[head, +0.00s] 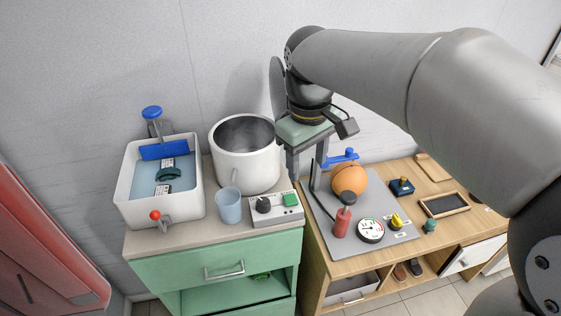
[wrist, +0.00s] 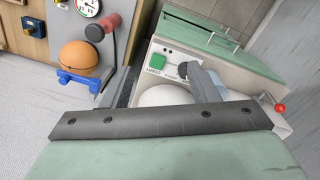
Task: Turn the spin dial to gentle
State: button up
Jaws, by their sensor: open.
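The spin dial (head: 264,204) is a dark round knob on the left of a white control box (head: 278,221). A green button (head: 291,199) sits to its right on the same box. The dial's setting marks are too small to read. My gripper (head: 305,184) is open and empty, pointing down, above and to the right of the dial, apart from it in the head view.
The box stands at the front of a green cabinet's top (head: 190,235). A blue cup (head: 229,206), white drum (head: 245,165) and washtub (head: 128,190) stand left. Right, a grey panel (head: 335,247) carries an orange ball (head: 350,180), red-handled lever (head: 342,222) and gauge (head: 370,230).

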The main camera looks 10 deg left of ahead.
aim_at(263, 201)
jog(key=w+a+n+b, duration=0.2)
jog(key=w+a+n, duration=0.2)
jog(key=a, duration=0.6)
jog(key=f, duration=1.6)
jog(key=shift+s+f, duration=0.3)
jog(key=c, duration=1)
